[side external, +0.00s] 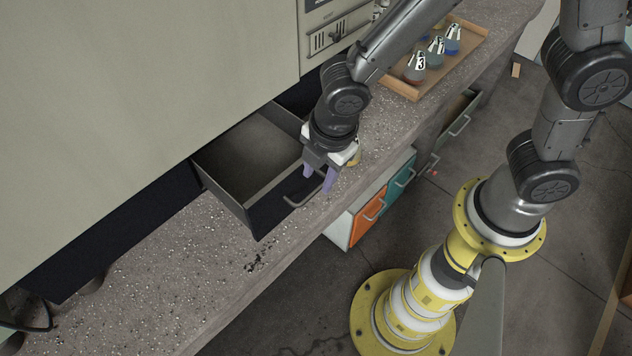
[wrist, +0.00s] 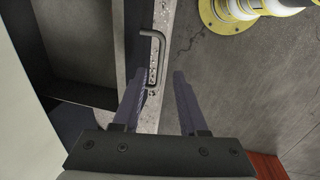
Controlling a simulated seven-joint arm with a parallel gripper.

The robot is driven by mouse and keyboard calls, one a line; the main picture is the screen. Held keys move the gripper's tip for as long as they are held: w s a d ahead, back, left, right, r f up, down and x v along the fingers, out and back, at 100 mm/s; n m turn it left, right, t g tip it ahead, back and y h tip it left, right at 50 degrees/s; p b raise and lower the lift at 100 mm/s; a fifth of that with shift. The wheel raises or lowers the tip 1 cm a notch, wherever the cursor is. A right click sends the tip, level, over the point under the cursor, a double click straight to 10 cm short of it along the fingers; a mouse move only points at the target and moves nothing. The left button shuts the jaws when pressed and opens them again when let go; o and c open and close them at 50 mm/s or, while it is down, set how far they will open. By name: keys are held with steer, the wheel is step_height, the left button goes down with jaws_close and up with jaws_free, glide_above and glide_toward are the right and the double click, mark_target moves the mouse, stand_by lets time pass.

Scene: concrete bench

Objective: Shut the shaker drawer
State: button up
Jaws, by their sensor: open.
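The shaker drawer (side external: 208,172) is pulled open from under the large beige machine in the side external view. It is dark grey and looks empty inside. Its bar handle (side external: 301,200) is on the front face; the handle also shows in the wrist view (wrist: 159,62). My gripper (side external: 319,184) points down near the right end of the drawer front, close to the handle. In the wrist view my gripper (wrist: 166,75) has its two purple fingers apart with nothing held. The handle lies ahead of and near the left fingertip; I cannot tell whether they touch.
A wooden tray (side external: 463,55) with several labelled flasks stands on the bench at the back right. Orange (side external: 368,213) and teal (side external: 400,178) drawers sit below the bench edge. The bench (side external: 170,275) in front of the machine at left is mostly clear.

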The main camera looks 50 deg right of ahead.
mark_target(315, 192)
steer(key=shift+w+f, duration=0.2)
steer(key=shift+f, duration=0.8)
steer(key=shift+w+f, duration=0.15)
steer(key=shift+f, duration=0.8)
steer(key=shift+c, duration=0.2)
jaws_close()
steer(key=shift+w, duration=0.1)
